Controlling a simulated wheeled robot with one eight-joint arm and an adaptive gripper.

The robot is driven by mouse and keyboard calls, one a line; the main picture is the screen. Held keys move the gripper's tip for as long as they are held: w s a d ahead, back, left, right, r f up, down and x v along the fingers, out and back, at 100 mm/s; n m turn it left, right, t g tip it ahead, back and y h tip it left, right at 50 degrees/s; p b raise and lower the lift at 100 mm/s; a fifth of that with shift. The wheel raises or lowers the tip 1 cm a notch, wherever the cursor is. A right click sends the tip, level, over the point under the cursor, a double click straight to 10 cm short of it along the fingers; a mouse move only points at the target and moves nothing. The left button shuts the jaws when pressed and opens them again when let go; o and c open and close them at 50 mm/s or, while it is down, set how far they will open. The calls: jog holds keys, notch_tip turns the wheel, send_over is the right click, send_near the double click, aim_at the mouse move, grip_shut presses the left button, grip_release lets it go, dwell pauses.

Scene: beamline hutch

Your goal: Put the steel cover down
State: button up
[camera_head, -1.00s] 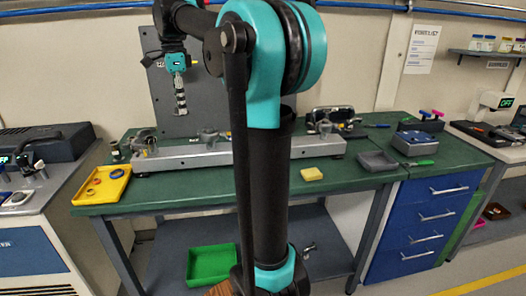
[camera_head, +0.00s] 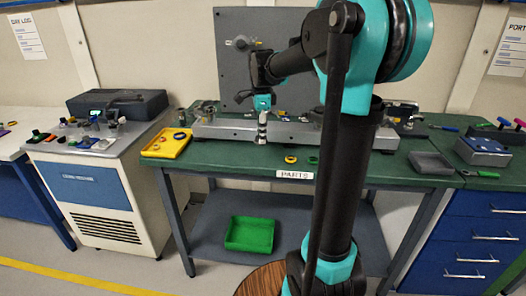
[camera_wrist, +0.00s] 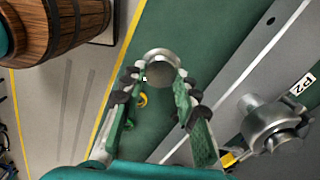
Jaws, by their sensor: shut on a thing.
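My gripper (camera_wrist: 161,78) is closed on a round steel piece, which I take to be the steel cover (camera_wrist: 161,66), at its fingertips in the wrist view. In the head view my gripper (camera_head: 262,112) points down in front of the grey metal rail (camera_head: 225,129), with a small silvery piece (camera_head: 262,134) at its lower end. The piece appears above the green bench top (camera_head: 225,156); I cannot tell whether it touches. My fingers hide its sides.
A yellow tray (camera_head: 166,143) stands left on the bench. A yellow ring (camera_head: 291,159) and green ring (camera_head: 313,160) lie right of my gripper. A grey tray (camera_head: 431,163) is farther right. A wooden barrel (camera_wrist: 55,28) stands before the bench. A green bin (camera_head: 250,234) is below.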

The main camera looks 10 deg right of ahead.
aim_at(262, 159)
jog(key=shift+f, duration=3.8)
jog(key=shift+f, duration=0.1)
jog(key=o, duration=1.2)
jog(key=shift+c, duration=0.2)
notch_tip(262, 159, up, 12)
jog(key=s+d+f+n+t, duration=0.1)
jog(key=s+f+n+t, duration=0.1)
jog(key=s+f+n, duration=0.7)
jog(key=s+d+f+n+t, duration=0.2)
jog(key=s+f+n, duration=0.7)
jog(key=s+f, duration=0.3)
jog(key=shift+s+d+f+n, duration=0.3)
jog(key=shift+s+f, duration=0.1)
jog(key=shift+f, duration=0.45)
